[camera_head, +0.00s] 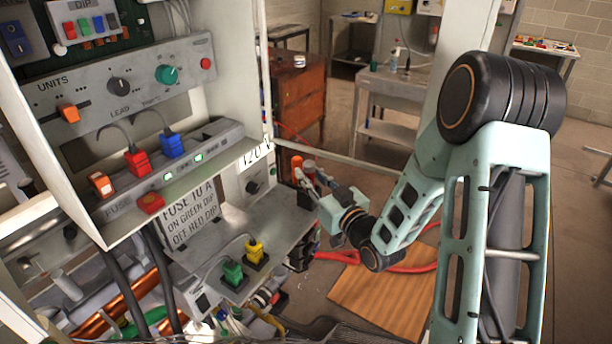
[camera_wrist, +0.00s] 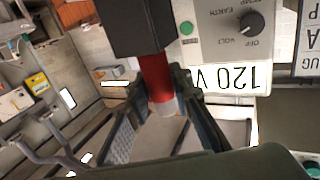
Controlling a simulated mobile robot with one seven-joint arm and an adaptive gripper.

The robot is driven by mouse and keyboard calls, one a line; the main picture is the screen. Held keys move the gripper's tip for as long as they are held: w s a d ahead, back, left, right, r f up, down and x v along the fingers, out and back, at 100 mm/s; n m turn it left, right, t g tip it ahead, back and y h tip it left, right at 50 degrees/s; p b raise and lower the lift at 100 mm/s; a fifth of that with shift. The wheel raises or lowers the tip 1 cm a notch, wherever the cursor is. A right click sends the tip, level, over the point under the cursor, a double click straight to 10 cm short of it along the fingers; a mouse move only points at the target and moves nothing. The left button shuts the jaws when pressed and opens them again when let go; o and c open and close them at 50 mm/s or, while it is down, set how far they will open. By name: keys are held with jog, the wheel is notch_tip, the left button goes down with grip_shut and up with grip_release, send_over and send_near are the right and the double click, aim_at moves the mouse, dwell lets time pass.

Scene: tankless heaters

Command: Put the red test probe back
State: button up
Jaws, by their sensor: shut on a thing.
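The red test probe (camera_wrist: 154,72) shows in the wrist view as a red cylinder between my gripper's fingers. My gripper (camera_wrist: 160,108) is shut on it, with a pale end between the fingertips. A black block (camera_wrist: 145,28) adjoins the probe's upper end in that view; whether they are joined or only touching I cannot tell. In the head view my gripper (camera_head: 308,182) is at the right end of the panel, near the 120 V label (camera_head: 256,156). Small red parts (camera_head: 297,167) show there, partly hidden by the fingers.
The tester panel with its volt/earth knob (camera_wrist: 251,24) is right of the probe in the wrist view. The fuse instruction sign (camera_head: 190,218), green plug (camera_head: 233,272) and yellow plug (camera_head: 254,250) are left of my gripper. A red cable (camera_head: 405,269) lies over a wooden board (camera_head: 385,300) below.

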jog(key=shift+s, duration=0.1)
jog(key=shift+f, duration=0.15)
jog(key=o, duration=0.9)
jog(key=shift+r, duration=0.3)
jog(key=p+v, duration=0.6)
jog(key=v, duration=0.6)
